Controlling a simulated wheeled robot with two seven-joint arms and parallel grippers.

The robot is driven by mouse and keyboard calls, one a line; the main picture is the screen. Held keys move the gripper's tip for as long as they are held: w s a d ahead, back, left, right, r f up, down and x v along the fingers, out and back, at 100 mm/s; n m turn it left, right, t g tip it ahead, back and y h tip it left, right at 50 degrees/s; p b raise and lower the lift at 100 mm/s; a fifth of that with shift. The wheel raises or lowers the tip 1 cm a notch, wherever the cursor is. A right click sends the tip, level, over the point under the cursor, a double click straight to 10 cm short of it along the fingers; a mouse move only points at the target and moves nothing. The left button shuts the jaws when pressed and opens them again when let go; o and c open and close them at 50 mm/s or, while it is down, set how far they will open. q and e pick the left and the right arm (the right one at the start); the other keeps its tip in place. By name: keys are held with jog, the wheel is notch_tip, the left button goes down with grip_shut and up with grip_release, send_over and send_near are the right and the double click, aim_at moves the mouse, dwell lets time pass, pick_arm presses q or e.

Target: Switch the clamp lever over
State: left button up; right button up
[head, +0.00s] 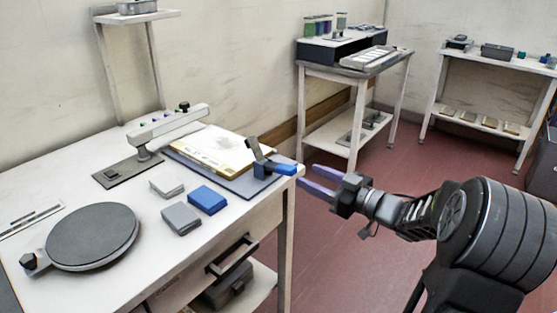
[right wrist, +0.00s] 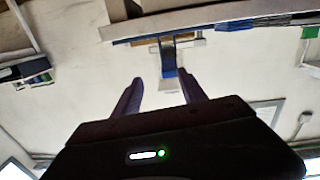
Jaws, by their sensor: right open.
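The clamp (head: 256,153) sits at the right edge of the near white workbench, by the corner of a dark board. It has a dark upright part and a blue lever (head: 283,168) that sticks out to the right past the bench edge. My right gripper (head: 307,177) has purple fingers spread open and is just right of the lever's end, apparently empty. In the right wrist view the blue lever (right wrist: 168,60) appears beyond and between the open fingertips (right wrist: 159,78). I cannot tell whether they touch it. My left gripper is not in view.
On the workbench (head: 70,193) are a round dark plate (head: 93,236), a pale panel (head: 210,148) on the board, a white arm-like fixture (head: 167,124), a blue block (head: 207,200) and grey blocks (head: 181,218). Red floor right of the bench is open.

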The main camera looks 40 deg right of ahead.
aim_at(294, 171)
jog(key=shift+a+r+y, duration=0.1)
jog(key=shift+a+y, duration=0.2)
jog(key=shift+a, duration=0.25)
jog(key=shift+s+r, duration=0.25)
jog(key=shift+s, duration=0.15)
jog(key=shift+w+a, duration=0.1)
jog(key=shift+w, duration=0.1)
jog(key=x, duration=0.7)
jog(key=shift+w+a, duration=0.1)
jog(key=shift+w, duration=0.2)
grip_shut()
dwell(0.6)
